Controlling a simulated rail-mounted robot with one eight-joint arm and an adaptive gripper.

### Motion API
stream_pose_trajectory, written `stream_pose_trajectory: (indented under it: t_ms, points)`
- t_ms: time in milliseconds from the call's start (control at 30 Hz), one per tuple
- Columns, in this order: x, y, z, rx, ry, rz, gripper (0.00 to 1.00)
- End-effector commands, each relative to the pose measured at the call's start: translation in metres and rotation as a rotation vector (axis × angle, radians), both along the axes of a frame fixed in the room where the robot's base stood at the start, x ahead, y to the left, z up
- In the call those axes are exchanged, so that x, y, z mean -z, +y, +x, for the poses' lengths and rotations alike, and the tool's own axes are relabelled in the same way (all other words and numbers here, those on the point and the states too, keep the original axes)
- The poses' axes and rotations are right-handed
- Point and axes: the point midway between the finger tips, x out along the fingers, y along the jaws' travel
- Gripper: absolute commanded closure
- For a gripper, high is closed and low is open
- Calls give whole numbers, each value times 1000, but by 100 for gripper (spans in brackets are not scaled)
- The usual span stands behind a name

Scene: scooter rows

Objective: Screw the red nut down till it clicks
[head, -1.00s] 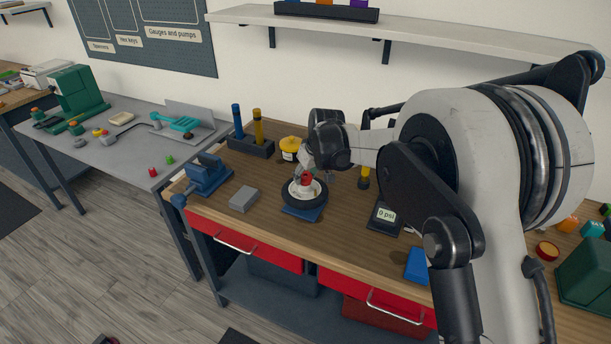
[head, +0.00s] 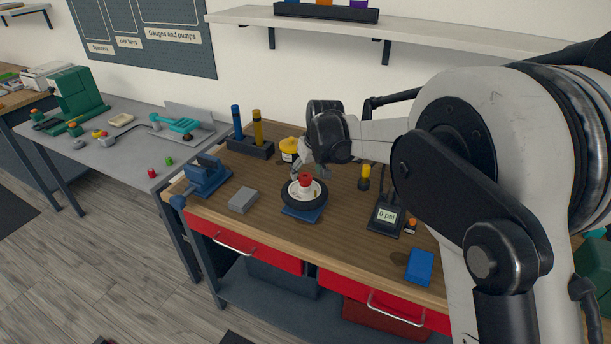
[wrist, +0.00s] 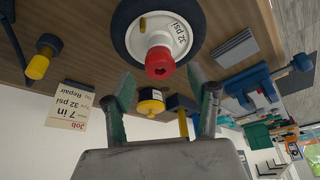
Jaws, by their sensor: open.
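The red nut (head: 305,178) sits on the hub of a small wheel (head: 290,203) with a black tyre and white rim, which rests on a blue stand (head: 301,214) on the wooden bench. In the wrist view the nut (wrist: 159,63) tops the white hub (wrist: 158,42), with a "32 psi" label on the rim. My gripper (wrist: 160,88) is open, its two fingers apart and nothing between them. In the head view my gripper (head: 300,170) is just behind the nut, partly hidden by my wrist. In the wrist view the fingertips appear beside and below the nut, apart from it.
A blue vise (head: 208,176) and a grey block (head: 243,200) stand left of the wheel. A gauge reading 0 psi (head: 386,215) and a blue box (head: 420,266) lie right. A yellow-topped pot (head: 288,146) stands behind. A job card (wrist: 73,105) shows in the wrist view.

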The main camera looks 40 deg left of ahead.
Motion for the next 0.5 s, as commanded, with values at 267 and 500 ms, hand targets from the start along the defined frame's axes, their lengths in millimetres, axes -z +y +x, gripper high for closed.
stream_pose_trajectory:
  t_ms: [267,500]
  points:
    - [-50,-19,-10,0,0,0,46]
    - [-76,-28,-14,0,0,0,46]
